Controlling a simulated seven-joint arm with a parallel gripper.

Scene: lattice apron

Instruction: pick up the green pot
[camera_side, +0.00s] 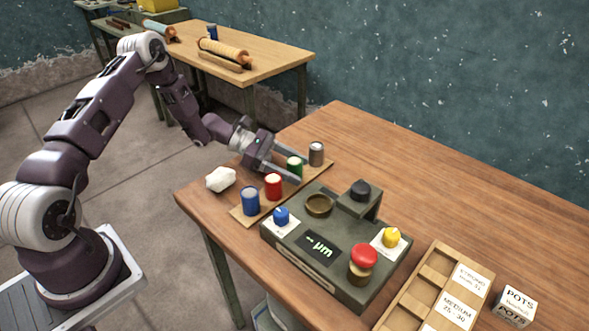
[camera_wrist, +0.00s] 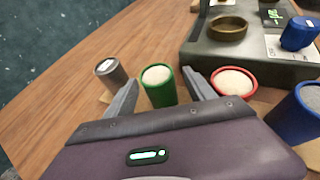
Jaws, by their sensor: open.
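The green pot (camera_wrist: 159,88) is a small upright cylinder with a pale filling at its top. In the wrist view it stands between the two fingers of my gripper (camera_wrist: 160,86), which are open. In the side view the green pot (camera_side: 295,166) stands in the row on the wooden strip, partly hidden by the fingers of my gripper (camera_side: 283,172). I cannot tell whether either finger touches it. The grey-brown pot (camera_wrist: 111,73) is just left of the left finger, and the red pot (camera_wrist: 233,83) is just right of the right finger.
The blue pot (camera_side: 250,200) ends the row on the wooden strip (camera_side: 237,214). A white lump (camera_side: 220,179) lies beside it. A dark green device (camera_side: 288,261) with knobs and a red button stands close by. A compartmented wooden tray (camera_side: 408,311) is at right. The table's back is clear.

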